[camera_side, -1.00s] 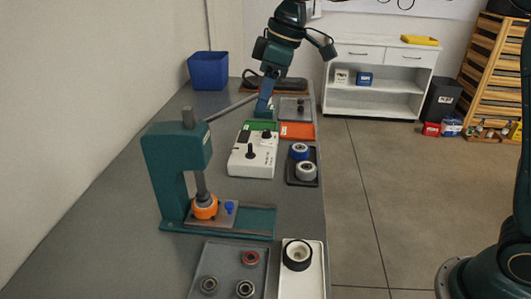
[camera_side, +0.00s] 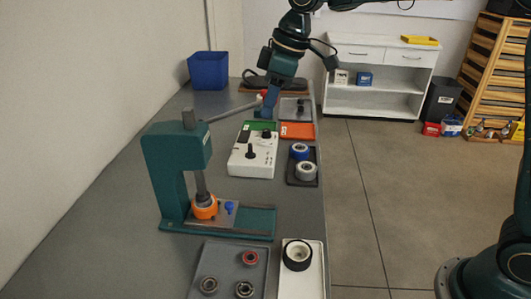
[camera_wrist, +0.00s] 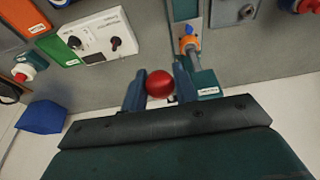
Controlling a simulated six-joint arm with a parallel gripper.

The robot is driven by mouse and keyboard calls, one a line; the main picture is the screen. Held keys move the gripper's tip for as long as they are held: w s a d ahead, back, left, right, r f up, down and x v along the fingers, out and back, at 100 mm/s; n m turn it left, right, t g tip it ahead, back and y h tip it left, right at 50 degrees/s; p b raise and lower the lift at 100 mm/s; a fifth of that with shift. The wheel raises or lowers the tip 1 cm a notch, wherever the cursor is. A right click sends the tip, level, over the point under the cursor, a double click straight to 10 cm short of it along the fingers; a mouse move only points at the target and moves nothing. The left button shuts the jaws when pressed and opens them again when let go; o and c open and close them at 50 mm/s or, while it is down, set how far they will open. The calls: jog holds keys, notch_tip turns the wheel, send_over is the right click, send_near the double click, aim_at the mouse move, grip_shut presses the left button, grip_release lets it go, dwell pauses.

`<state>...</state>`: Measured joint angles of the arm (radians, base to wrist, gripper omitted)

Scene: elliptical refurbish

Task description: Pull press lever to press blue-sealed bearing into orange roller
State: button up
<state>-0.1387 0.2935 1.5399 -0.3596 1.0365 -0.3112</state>
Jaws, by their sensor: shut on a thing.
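The teal press (camera_side: 160,170) stands on the bench at left in the side view. Its lever (camera_side: 232,111) runs from the press head up and right to my gripper (camera_side: 266,106). My gripper is shut on the lever's red ball knob, which shows between the fingers in the wrist view (camera_wrist: 159,84). The orange roller (camera_side: 205,208) stands upright under the ram (camera_side: 201,184) on the press base. The ram's lower end is at the roller's top; I cannot make out the blue-sealed bearing there.
A white control box (camera_side: 252,160) stands right of the lever. A dark tray (camera_side: 303,180) holds rollers at the bench edge. A grey tray (camera_side: 228,262) with several bearings lies in front. A blue bin (camera_side: 208,70) stands behind.

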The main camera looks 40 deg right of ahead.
jog(key=shift+s+d+f, duration=0.15)
jog(key=shift+s+f, duration=0.05)
jog(key=shift+f, duration=0.45)
jog(key=shift+s+d+f, duration=0.15)
jog(key=shift+f, duration=0.5)
jog(key=shift+s+d+f, duration=0.15)
jog(key=shift+f, duration=0.55)
jog(key=shift+s+d+f, duration=0.1)
jog(key=shift+s+f, duration=0.05)
jog(key=shift+f, duration=1.45)
